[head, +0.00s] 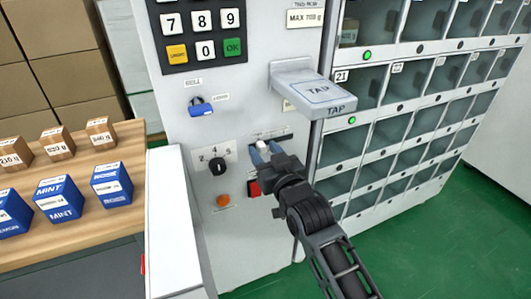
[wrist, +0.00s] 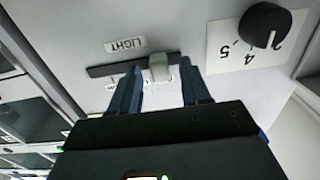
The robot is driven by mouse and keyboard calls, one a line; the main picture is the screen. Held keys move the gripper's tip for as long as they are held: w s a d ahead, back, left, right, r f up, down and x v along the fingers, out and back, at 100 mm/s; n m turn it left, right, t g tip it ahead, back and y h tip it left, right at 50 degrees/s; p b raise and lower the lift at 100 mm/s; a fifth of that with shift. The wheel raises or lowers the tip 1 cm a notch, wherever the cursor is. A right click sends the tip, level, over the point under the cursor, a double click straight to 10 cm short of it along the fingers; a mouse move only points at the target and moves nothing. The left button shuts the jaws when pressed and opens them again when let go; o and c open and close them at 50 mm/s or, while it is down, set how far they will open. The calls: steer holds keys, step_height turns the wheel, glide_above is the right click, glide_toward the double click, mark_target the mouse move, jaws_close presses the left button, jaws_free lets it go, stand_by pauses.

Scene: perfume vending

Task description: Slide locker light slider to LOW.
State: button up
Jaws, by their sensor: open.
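The locker light slider has a pale knob (head: 268,148) on the machine's white front panel, right of the numbered dial. In the wrist view the knob (wrist: 160,68) sits near the right end of a dark horizontal track (wrist: 105,70), and the track runs on to the left. A LIGHT label (wrist: 124,45) appears upside down there. My gripper (head: 264,150) is open at the panel, with its blue fingers (wrist: 158,85) on either side of the knob. A gap shows on both sides. The position labels are mostly hidden by the fingers.
A numbered dial (head: 219,167), an orange button (head: 223,200) and a red button (head: 254,188) sit close to my gripper. A TAP pad (head: 313,92) juts out above right. Locker compartments (head: 410,125) stand at right; a wooden counter (head: 85,215) with boxes is at left.

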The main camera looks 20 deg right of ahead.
jaws_close()
stand_by(0.3)
